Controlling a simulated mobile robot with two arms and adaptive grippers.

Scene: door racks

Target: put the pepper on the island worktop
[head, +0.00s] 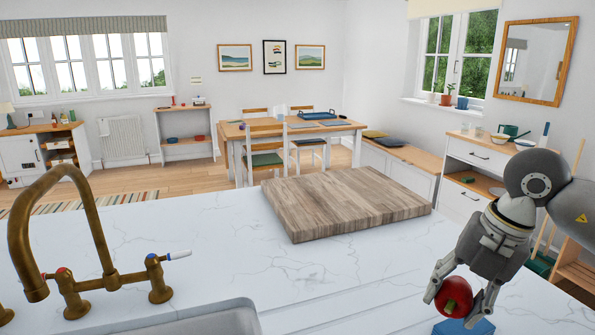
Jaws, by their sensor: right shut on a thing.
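My right gripper (462,301) is at the lower right of the head view, pointing down and shut on the red pepper (454,295). The pepper sits between the fingers, over the near right part of the white marble island worktop (350,262). A blue thing (464,328) lies just below the pepper, cut off by the frame's lower edge. I cannot tell whether the pepper touches it. My left gripper is not in view.
A thick wooden board (345,203) lies on the worktop, left of and beyond my right gripper. A brass tap (75,245) and a sink (200,318) are at the left front. The marble between the sink and the gripper is clear.

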